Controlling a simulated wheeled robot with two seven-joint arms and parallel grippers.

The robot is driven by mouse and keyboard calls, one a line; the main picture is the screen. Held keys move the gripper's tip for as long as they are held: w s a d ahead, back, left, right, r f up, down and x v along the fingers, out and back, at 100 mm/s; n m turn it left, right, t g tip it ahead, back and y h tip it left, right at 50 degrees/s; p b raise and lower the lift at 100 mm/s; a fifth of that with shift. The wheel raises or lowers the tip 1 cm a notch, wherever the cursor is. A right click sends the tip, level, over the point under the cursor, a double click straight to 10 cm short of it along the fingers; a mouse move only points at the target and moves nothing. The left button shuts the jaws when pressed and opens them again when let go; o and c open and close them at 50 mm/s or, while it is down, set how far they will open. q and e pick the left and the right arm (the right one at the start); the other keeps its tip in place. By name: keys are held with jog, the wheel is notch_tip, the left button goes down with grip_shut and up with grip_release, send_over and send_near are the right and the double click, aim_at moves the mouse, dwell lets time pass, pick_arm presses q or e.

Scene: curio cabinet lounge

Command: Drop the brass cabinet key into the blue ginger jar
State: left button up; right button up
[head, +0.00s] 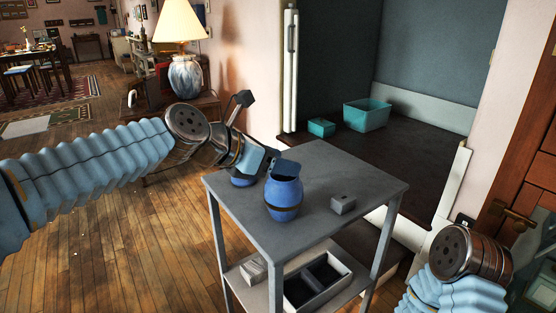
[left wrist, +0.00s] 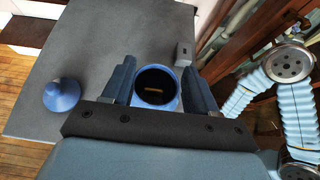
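The blue ginger jar (head: 284,197) stands upright and open on a grey side table. It has a dark band around its lower part. In the left wrist view its round mouth (left wrist: 139,82) shows from above, and a small brass bar, seemingly the brass cabinet key (left wrist: 153,91), lies inside the dark opening. My left gripper (head: 273,165) is over the jar's top. Its two fingers (left wrist: 155,72) are spread on either side of the mouth with nothing held between them. A blue pointed lid (left wrist: 62,95) lies beside the jar. My right gripper is out of view.
The grey side table (head: 323,165) also bears a small grey slotted block (head: 342,203). Its lower shelf holds a divided tray (head: 319,281). Behind are teal bins (head: 367,115) in an alcove, and a lamp (head: 185,75) to the left. Bare floor lies left of the table.

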pick_arm(q)
jog(key=p+v, duration=0.1)
jog(key=v, duration=1.2)
jog(key=shift+s+a+r, duration=0.2)
jog(key=shift+a, duration=0.15)
